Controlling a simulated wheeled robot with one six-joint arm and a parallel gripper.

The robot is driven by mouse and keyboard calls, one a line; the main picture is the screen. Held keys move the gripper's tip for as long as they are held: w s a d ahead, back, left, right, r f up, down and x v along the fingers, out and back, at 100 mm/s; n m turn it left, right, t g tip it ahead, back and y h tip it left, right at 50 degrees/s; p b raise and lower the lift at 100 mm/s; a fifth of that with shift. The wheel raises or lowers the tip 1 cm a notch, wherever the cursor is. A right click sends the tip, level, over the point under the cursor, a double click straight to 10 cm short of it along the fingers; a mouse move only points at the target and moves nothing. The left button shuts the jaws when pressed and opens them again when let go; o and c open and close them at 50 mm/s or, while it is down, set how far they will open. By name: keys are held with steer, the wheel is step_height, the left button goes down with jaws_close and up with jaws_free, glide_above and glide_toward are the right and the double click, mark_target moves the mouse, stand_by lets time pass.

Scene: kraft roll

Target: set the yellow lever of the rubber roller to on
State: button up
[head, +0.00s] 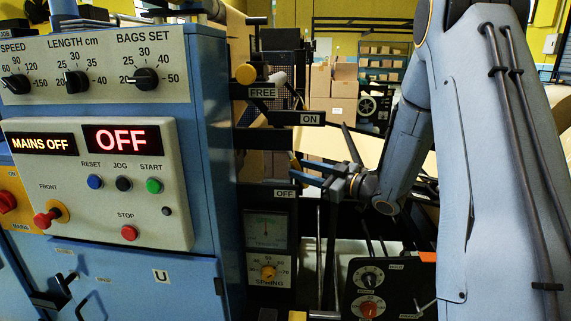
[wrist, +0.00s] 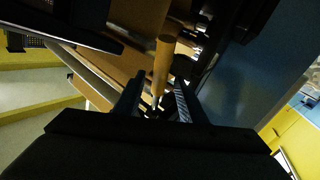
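The yellow lever (head: 294,160) shows in the head view as a short, partly hidden yellow piece between the ON label (head: 310,118) and the OFF label (head: 284,193), nearer OFF. In the wrist view a yellow-orange cylindrical handle (wrist: 164,65) runs down toward a thinner pale end between my fingers. My gripper (head: 308,172) reaches in from the right at the lever. The wrist view shows my gripper (wrist: 156,103) open, with a finger on each side of the handle's lower end and gaps visible. Contact cannot be told. The rubber roller itself cannot be made out clearly.
A yellow knob (head: 246,73) sits by the FREE label (head: 262,92), up and left of my gripper. The blue control cabinet (head: 215,130) with its OFF display stands at left. A black panel with dials (head: 368,290) and a SPRING knob (head: 268,272) lie below.

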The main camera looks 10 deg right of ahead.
steer(key=p+x, duration=0.1)
steer(key=x, duration=0.5)
steer(key=shift+w, duration=0.25)
steer(key=shift+a, duration=0.15)
jaws_close()
